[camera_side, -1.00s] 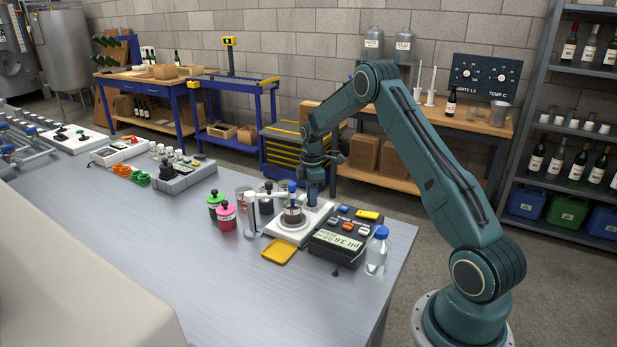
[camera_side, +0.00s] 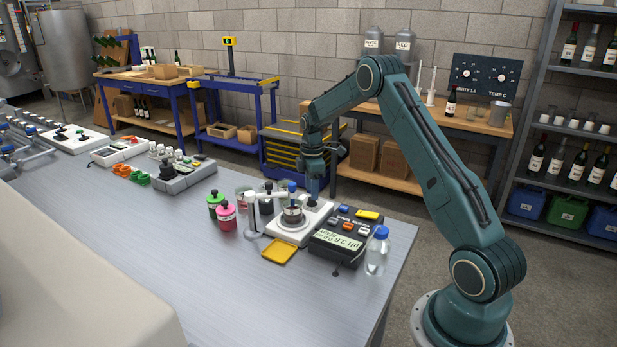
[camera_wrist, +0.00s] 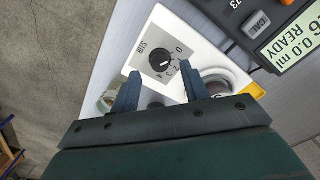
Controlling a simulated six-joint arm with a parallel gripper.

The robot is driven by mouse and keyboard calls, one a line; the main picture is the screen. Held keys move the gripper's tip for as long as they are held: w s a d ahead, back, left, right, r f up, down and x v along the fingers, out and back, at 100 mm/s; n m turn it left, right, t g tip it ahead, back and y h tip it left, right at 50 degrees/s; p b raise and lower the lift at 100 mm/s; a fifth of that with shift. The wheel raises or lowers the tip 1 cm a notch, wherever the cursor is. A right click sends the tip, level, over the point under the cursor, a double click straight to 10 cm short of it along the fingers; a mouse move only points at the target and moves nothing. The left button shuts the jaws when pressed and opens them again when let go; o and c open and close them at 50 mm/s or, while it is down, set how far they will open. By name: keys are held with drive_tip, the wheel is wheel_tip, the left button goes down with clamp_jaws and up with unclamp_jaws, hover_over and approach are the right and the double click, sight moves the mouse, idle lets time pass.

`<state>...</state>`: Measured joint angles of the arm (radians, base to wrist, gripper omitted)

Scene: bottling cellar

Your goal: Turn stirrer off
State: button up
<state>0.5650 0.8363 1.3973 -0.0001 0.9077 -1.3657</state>
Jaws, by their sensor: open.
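The stirrer (camera_side: 291,234) is a white plate on the bench with a beaker (camera_side: 292,213) on it. Its black round knob (camera_wrist: 160,59) shows in the wrist view on a grey panel marked STIR, with a printed scale including 0, 2 and 3. The knob's white mark is too small to read surely against the scale. My gripper (camera_wrist: 159,90) is open and empty, its two fingers apart, with the knob showing ahead of the gap between them. In the side view my gripper (camera_side: 313,192) hangs over the back of the stirrer and hides the knob.
A white stand (camera_side: 252,215), a yellow tray (camera_side: 279,251) and pink and green bottles (camera_side: 226,215) are near. The bench front is clear.

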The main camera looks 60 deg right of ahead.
wheel_tip(320, 180, up, 11)
idle(0.4)
drive_tip(key=shift+r, duration=0.15)
drive_tip(key=s+a+r+m+t, duration=0.1)
drive_tip(key=s+a+r+m, duration=0.1)
drive_tip(key=s+a+r, duration=0.45)
drive_tip(key=s+a+r+m+t, duration=0.2)
drive_tip(key=s+a+r, duration=0.2)
drive_tip(key=a+r, duration=0.6)
drive_tip(key=s+a+f+m+t, duration=0.1)
drive_tip(key=s+a+f+m, duration=0.1)
drive_tip(key=s+a, duration=0.4)
drive_tip(key=s+a+f+m+t, duration=0.1)
drive_tip(key=s+a+f+m, duration=0.1)
drive_tip(key=s+a, duration=0.5)
drive_tip(key=s+m, duration=0.1)
drive_tip(key=s, duration=0.4)
drive_tip(key=shift+s+a+f+t, duration=0.15)
drive_tip(key=shift+s+f+t, duration=0.15)
drive_tip(key=shift+s+f, duration=0.1)
